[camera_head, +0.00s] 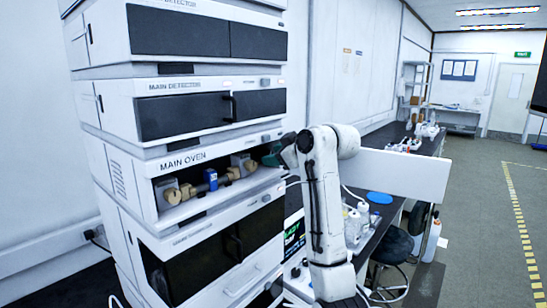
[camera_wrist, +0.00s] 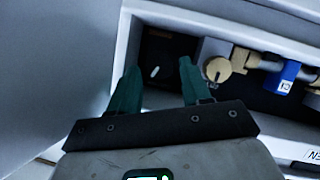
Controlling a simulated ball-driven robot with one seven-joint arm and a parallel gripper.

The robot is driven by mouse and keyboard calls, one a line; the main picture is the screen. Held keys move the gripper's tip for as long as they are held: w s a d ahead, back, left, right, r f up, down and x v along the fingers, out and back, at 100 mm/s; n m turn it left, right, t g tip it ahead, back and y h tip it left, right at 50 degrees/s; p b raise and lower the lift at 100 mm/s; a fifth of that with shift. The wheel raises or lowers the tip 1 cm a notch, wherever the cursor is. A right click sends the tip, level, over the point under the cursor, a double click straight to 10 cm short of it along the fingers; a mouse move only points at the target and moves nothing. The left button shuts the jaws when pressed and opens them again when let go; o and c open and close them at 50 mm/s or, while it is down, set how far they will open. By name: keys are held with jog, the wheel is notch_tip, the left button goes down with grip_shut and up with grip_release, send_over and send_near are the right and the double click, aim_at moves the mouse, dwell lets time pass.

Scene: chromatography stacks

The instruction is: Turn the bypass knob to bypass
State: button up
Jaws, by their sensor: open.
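The open main oven (camera_head: 182,160) holds a row of small fittings. A round beige knob (camera_wrist: 217,70) with a dark mark on its face sits on a grey block near the oven's end wall. It also appears at the right of the row in the head view (camera_head: 249,166). My gripper (camera_wrist: 158,70) is open and empty, with teal fingers at the oven opening. Its right finger is close beside the knob's block in the wrist view; contact cannot be told. In the head view my gripper (camera_head: 272,154) is at the oven's right end.
A blue labelled cartridge (camera_wrist: 288,75) sits in line with the knob block. Another beige knob (camera_head: 172,196) is at the oven's left. A white panel (camera_head: 405,176) stands out behind my arm. The bench behind holds bottles (camera_head: 355,222). The floor at right is clear.

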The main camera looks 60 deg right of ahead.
jog(key=b+v, duration=0.2)
jog(key=v, duration=0.7)
jog(key=shift+s, duration=0.25)
jog(key=shift+a+r, duration=0.1)
